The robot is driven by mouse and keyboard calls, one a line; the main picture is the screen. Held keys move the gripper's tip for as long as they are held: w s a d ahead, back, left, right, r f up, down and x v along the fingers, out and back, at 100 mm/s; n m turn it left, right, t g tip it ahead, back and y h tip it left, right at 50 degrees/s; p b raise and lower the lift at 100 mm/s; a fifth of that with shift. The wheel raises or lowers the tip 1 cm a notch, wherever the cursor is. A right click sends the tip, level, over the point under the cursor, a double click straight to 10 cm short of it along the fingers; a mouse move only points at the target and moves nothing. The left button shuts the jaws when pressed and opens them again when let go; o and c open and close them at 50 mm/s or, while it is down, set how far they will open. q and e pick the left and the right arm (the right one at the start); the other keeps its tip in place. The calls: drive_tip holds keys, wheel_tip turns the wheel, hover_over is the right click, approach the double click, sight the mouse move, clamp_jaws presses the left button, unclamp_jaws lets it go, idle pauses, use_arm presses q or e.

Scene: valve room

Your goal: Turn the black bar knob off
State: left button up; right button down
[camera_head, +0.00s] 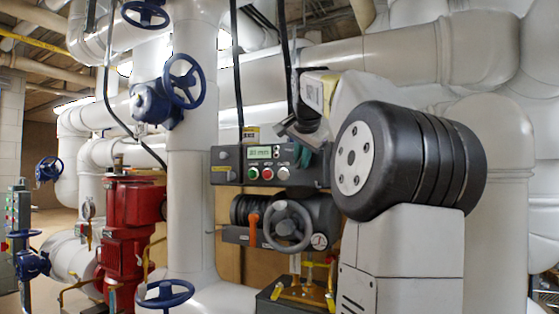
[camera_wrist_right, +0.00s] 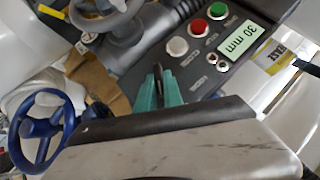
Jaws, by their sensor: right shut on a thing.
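The grey control panel (camera_head: 240,169) sits mid-picture in the head view, with a lit display reading "30 mm" in the right wrist view. My right gripper (camera_head: 302,156) reaches its right end with teal fingertips. In the right wrist view the teal fingers (camera_wrist_right: 159,88) are closed on the black bar knob (camera_wrist_right: 158,72), a thin dark strip between their tips. The fingers hide most of the knob, and its angle is hard to tell. My left gripper is not in view.
Green, red (camera_head: 267,173) and white buttons sit beside the gripped knob. A grey handwheel (camera_head: 288,226) and an orange lever (camera_head: 253,229) are below the panel. A thick white vertical pipe (camera_head: 191,160) with blue handwheels (camera_head: 184,81) and a red pump (camera_head: 131,225) stand to the left.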

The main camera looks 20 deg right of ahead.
drive_tip(key=n+g+h, duration=0.1)
drive_tip(key=g, duration=0.1)
drive_tip(key=shift+w+a+n+g+h, duration=0.2)
drive_tip(key=shift+a+n+g+h, duration=0.1)
drive_tip(key=shift+n+h, duration=0.1)
drive_tip(key=shift+n+g+h, duration=0.4)
drive_tip(key=shift+g+h, duration=0.1)
drive_tip(key=c, duration=1.5)
unclamp_jaws()
drive_tip(key=shift+d, duration=0.1)
drive_tip(key=shift+r, duration=0.1)
drive_tip(key=shift+v, duration=3.9)
